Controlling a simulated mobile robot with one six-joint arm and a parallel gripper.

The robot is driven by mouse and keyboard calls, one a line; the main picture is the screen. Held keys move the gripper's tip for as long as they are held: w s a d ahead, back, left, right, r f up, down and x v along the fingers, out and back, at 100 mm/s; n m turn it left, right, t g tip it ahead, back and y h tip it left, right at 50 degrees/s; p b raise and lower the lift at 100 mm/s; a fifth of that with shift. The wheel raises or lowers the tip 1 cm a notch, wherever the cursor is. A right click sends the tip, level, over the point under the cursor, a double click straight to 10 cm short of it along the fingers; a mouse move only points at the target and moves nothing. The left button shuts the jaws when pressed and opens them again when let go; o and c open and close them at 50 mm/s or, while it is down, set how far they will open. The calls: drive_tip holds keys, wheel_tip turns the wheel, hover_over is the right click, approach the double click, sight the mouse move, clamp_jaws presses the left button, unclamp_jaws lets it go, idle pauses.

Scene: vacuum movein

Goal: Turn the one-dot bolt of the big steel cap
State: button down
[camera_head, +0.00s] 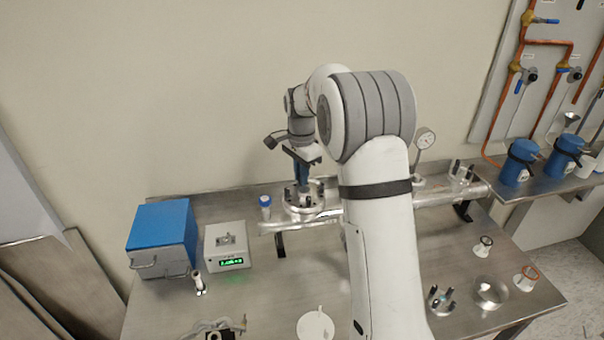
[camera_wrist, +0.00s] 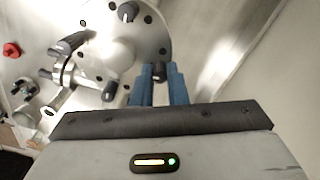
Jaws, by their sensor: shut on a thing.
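The big steel cap (camera_wrist: 150,38) is a round metal disc with dark bolts around its rim. In the head view the cap (camera_head: 291,207) sits on the left part of the steel pipe, partly behind my gripper. My gripper (camera_wrist: 159,74) has its two blue fingers shut on a dark bolt (camera_wrist: 159,70) at the cap's rim. In the head view my gripper (camera_head: 304,184) points down onto the cap. Other bolts stand at the rim, one at the top (camera_wrist: 128,11) and one at the left (camera_wrist: 72,42). I cannot make out any dot marks.
A blue box (camera_head: 160,232) and a white meter with a green display (camera_head: 227,247) stand left of the cap. The pipe (camera_head: 430,198) runs right behind my arm. Loose fittings (camera_head: 440,300) lie at the front right.

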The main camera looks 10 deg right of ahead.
drive_tip(key=shift+r+m, duration=0.15)
drive_tip(key=shift+m, duration=0.45)
drive_tip(key=c, duration=1.7)
unclamp_jaws()
drive_tip(key=shift+r+b, duration=0.4)
drive_tip(key=shift+r, duration=3.45)
